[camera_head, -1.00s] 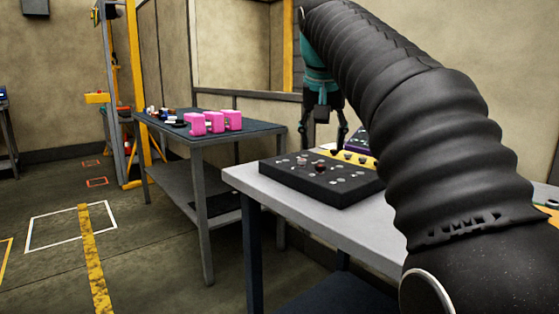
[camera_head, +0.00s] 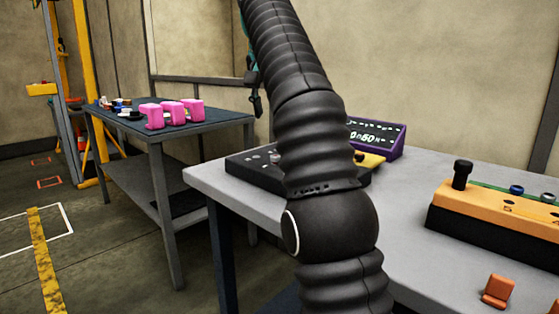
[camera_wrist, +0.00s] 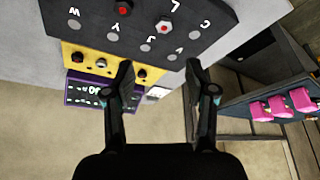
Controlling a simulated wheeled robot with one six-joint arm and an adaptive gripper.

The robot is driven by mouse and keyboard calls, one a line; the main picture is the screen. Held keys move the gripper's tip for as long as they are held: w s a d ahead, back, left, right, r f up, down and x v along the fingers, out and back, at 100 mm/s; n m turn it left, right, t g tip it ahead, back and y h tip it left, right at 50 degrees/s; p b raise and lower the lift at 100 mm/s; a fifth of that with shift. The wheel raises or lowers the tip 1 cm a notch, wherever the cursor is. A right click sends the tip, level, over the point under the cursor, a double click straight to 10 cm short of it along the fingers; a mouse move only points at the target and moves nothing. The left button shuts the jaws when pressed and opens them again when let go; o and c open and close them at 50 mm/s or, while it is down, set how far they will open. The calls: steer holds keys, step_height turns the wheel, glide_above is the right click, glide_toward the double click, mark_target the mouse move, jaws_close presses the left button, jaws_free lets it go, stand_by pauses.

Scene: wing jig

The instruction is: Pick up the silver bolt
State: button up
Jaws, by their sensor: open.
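My gripper (camera_wrist: 160,78) is open in the wrist view, with nothing between its fingers. In the head view my arm hides most of it; one dark finger (camera_head: 255,100) shows left of the arm. The wrist view shows a black board (camera_wrist: 200,50) with letters and round grey spots. A silver hex piece with a red centre (camera_wrist: 163,25) sits on it, beyond the fingertips. A yellow strip (camera_wrist: 120,70) beside the board carries several small knobs or bolts, one of them silver-looking (camera_wrist: 101,63). I cannot tell for sure which piece is the silver bolt.
A purple sign (camera_head: 378,135) stands behind the board on the grey table (camera_head: 420,250). An orange-and-black block (camera_head: 490,215) and a small orange piece (camera_head: 498,291) are at the right. Pink blocks (camera_head: 172,112) stand on the dark table at left.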

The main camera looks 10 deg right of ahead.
steer(key=f, duration=0.2)
glide_above(275, 156)
steer(key=s, duration=0.2)
steer(key=f, duration=0.4)
steer(key=shift+a+f, duration=0.25)
steer(key=shift+f, duration=0.15)
steer(key=shift+a+x, duration=0.1)
steer(key=shift+x, duration=1.2)
steer(key=shift+a+x, duration=0.15)
steer(key=shift+x, duration=1.2)
jaws_close()
